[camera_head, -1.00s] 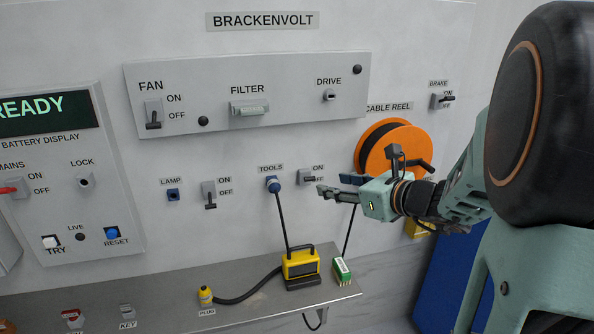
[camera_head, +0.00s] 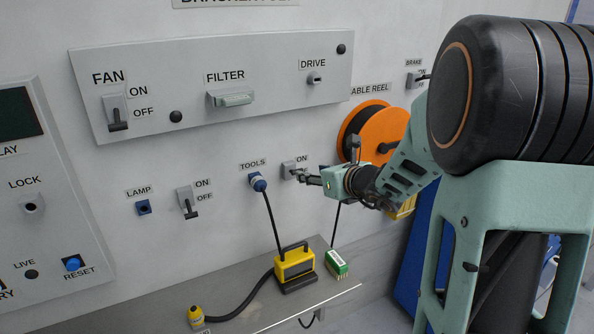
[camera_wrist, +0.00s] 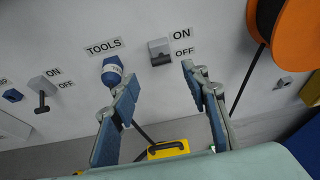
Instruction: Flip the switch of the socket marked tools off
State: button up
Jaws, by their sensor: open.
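The tools switch (camera_head: 289,169) is a small grey box on the wall, right of the TOOLS label (camera_head: 252,164) and the blue tools socket (camera_head: 257,182). It also shows in the wrist view (camera_wrist: 160,50), beside its ON and OFF labels.
The lamp switch (camera_head: 186,200) is left of the tools socket, its lever down. The orange cable reel (camera_head: 388,125) is close to my arm on the right. A yellow device (camera_head: 295,266) and a green block (camera_head: 336,264) stand on the shelf (camera_head: 262,308) below. The FAN panel (camera_head: 165,67) is above.

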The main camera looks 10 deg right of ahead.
aim_at(293, 172)
jog(key=p+x, duration=0.1)
jog(key=x, duration=0.9)
jog(key=shift+w+f, duration=0.15)
jog(key=shift+w, duration=0.15)
grip_shut()
